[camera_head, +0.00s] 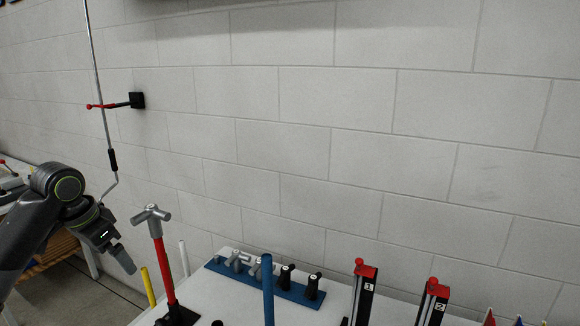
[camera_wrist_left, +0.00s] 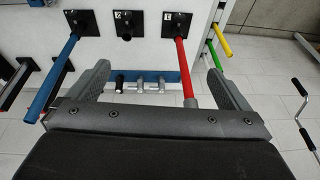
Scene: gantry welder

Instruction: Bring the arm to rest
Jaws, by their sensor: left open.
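My left arm (camera_head: 35,215) comes in from the left in the head view, bent at a dark joint. Its gripper (camera_head: 124,260) hangs in the air, pointing down and right, left of a red post with a grey T-shaped top (camera_head: 158,250). In the left wrist view the two fingers of the gripper (camera_wrist_left: 158,85) stand wide apart with nothing held between them. The red post (camera_wrist_left: 186,70) shows beyond them, near the right finger. My right gripper is not in view.
A white table (camera_head: 235,297) carries a blue rack (camera_head: 290,290), a blue rod (camera_head: 268,290) and red-topped black stands (camera_head: 365,290). A hanging crank rod (camera_head: 103,90) is behind the arm, by the block wall.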

